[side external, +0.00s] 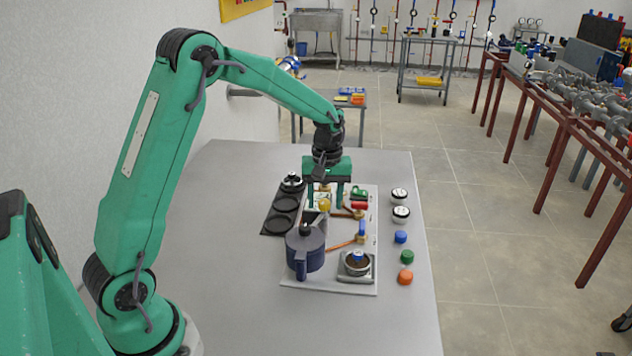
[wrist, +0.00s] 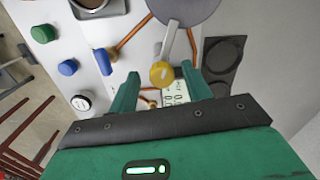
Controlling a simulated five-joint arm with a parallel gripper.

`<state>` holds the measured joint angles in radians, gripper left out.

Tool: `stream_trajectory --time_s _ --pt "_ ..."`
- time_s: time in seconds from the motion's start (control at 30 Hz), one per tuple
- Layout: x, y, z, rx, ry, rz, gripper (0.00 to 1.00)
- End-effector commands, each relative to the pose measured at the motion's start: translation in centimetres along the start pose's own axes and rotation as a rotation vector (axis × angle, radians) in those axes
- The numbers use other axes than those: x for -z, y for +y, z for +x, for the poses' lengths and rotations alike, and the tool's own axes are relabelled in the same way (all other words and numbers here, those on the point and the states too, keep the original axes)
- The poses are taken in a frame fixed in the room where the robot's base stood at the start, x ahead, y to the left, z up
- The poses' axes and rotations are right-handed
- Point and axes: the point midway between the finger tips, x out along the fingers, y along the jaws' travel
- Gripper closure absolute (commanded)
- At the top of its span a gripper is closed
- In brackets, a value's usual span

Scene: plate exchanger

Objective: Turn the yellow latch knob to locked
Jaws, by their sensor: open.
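The yellow latch knob (side external: 324,205) stands on the white panel (side external: 362,283), below and between my gripper's fingers in the side view. In the wrist view the round yellow knob (wrist: 161,74) appears between the two green fingertips, with a grey bar (wrist: 169,38) running up from it in the picture. My gripper (side external: 325,202) points down over the panel and is open. In the wrist view there is a gap between the knob and each finger of my gripper (wrist: 160,71). I cannot tell whether the fingertips are level with the knob.
A dark lidded pot (side external: 305,252) stands at the panel's near left. A round grey fixture (side external: 357,264) and copper pipes are on the panel. Gauges (side external: 400,195) and blue, green and orange caps (side external: 405,277) line the right. A black tray (side external: 280,222) lies left.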

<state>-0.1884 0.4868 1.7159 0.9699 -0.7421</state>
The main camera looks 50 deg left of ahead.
Motion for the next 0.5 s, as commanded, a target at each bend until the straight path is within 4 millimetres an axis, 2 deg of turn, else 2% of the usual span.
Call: stream_trajectory --time_s 0.27,0.5 --pt "0.1 0.0 -1.1 -0.002 0.002 -0.001 0.51" --pt "0.1 0.0 -3.9 -0.003 0.003 0.0 0.51"
